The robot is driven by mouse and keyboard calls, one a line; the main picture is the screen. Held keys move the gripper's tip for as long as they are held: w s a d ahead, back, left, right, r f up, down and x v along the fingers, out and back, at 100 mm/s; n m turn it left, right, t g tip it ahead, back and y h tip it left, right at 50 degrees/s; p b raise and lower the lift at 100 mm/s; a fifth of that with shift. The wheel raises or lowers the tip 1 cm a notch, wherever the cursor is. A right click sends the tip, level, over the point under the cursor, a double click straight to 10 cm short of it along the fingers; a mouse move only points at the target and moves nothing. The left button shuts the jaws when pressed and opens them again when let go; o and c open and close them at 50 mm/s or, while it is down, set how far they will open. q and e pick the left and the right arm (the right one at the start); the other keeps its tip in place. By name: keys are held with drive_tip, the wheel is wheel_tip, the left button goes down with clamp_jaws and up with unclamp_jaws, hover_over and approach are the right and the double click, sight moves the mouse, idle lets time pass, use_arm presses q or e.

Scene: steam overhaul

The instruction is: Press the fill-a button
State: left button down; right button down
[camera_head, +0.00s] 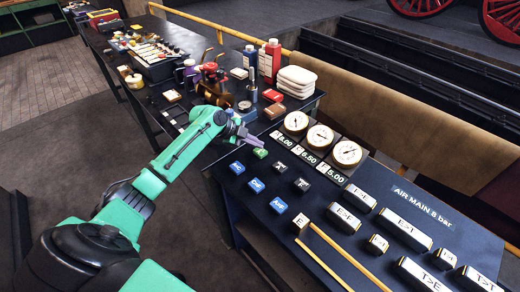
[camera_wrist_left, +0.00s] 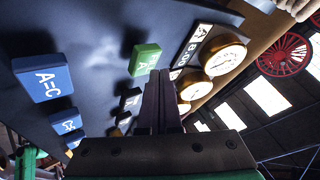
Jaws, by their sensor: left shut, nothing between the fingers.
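In the left wrist view, the shut fingers (camera_wrist_left: 160,80) point past the green button (camera_wrist_left: 145,60), which is left of the tips. I cannot tell that they touch. Blue buttons (camera_head: 237,167) stand in a row nearer me; one (camera_wrist_left: 42,77) reads A=C. Black buttons (camera_head: 301,184) continue the green button's row.
Round gauges (camera_head: 347,153) with number plates stand behind the buttons. Labelled white blocks (camera_head: 405,229) and brass rails (camera_head: 345,255) occupy the panel's right part. Red bottles (camera_head: 270,60), a white stack (camera_head: 296,80) and tools crowd the bench behind.

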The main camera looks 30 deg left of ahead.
sight(256, 151)
use_arm(q)
wheel_tip(256, 151, up, 6)
drive_tip(key=p, duration=0.4)
idle(0.3)
idle(0.4)
